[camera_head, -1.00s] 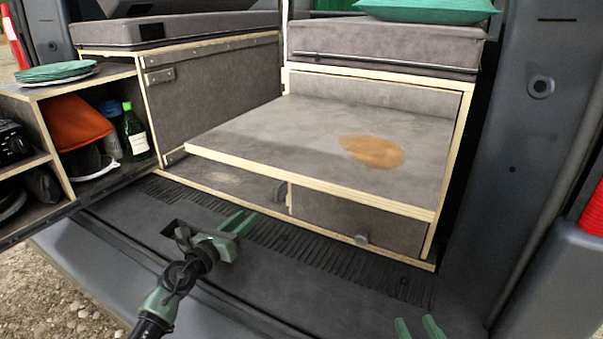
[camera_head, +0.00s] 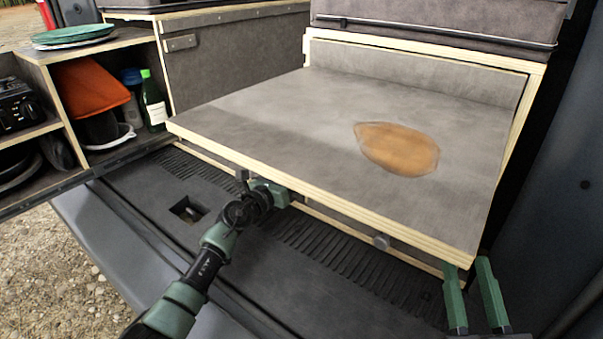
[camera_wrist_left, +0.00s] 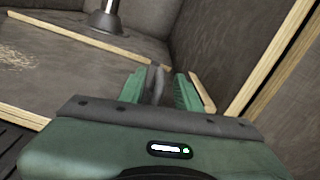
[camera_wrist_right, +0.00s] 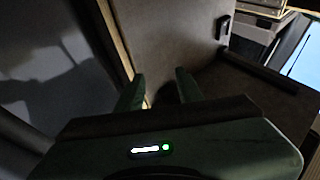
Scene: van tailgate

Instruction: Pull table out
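The table (camera_head: 260,110) is a grey slab with a pale wooden edge and an orange-brown patch. My right gripper (camera_head: 472,295) is open and empty, below the table's front right corner. Its spread fingers also show in the right wrist view (camera_wrist_right: 160,88).
An open shelf unit (camera_head: 92,155) with plates, an orange cloth and a green bottle (camera_head: 153,102) stands at left. The ribbed tailgate floor (camera_head: 330,255) is clear in front. A dark side pillar (camera_head: 560,200) is close at right.

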